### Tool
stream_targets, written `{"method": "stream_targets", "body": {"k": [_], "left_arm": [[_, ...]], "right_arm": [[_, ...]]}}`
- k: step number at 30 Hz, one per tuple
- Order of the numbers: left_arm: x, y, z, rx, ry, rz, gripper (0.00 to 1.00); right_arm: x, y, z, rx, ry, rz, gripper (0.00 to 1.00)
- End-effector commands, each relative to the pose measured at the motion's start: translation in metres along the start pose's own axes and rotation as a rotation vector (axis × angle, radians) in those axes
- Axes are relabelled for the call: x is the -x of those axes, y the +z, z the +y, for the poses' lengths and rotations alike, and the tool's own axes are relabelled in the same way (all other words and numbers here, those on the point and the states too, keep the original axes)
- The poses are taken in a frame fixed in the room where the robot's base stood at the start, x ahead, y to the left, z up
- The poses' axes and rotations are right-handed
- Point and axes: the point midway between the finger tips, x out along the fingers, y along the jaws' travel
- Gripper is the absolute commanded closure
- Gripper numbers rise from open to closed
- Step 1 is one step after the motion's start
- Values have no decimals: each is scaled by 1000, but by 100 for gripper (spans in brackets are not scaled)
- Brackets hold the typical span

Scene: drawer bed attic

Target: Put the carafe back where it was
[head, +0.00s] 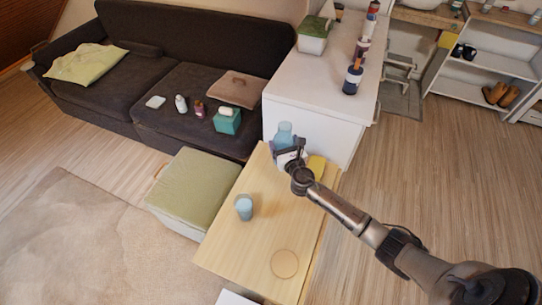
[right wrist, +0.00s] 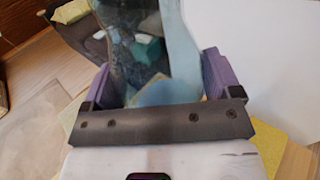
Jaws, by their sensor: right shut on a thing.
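The carafe (head: 284,132) is pale blue and see-through, at the far end of the wooden table (head: 225,252), in front of the white cabinet. My right gripper (head: 289,152) is shut on it, and its arm covers the lower part. In the right wrist view the carafe (right wrist: 150,60) stands between the two purple finger pads (right wrist: 158,80). I cannot tell whether its base touches the table. A round, thin coaster-like disc (head: 284,264) lies bare at the near end of the table. My left gripper is not in view.
A glass of blue liquid (head: 244,207) stands mid-table near the left edge. A yellow item (head: 317,166) lies beside my right gripper. The white cabinet (head: 310,95) borders the far end. A green-topped storage stool (head: 194,185) stands left. The tabletop between glass and disc is clear.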

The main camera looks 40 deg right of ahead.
Motion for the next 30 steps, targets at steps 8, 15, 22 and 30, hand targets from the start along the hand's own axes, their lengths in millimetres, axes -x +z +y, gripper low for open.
{"method": "stream_targets", "body": {"k": [8,15,22,30], "left_arm": [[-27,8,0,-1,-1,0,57],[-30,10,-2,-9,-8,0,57],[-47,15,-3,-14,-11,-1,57],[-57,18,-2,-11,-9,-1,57]], "right_arm": [[-32,-27,29,0,-1,-2,49],[-39,-31,36,1,0,-2,49],[-39,-54,35,2,-1,-1,49],[-39,-71,35,0,-1,-1,49]]}}
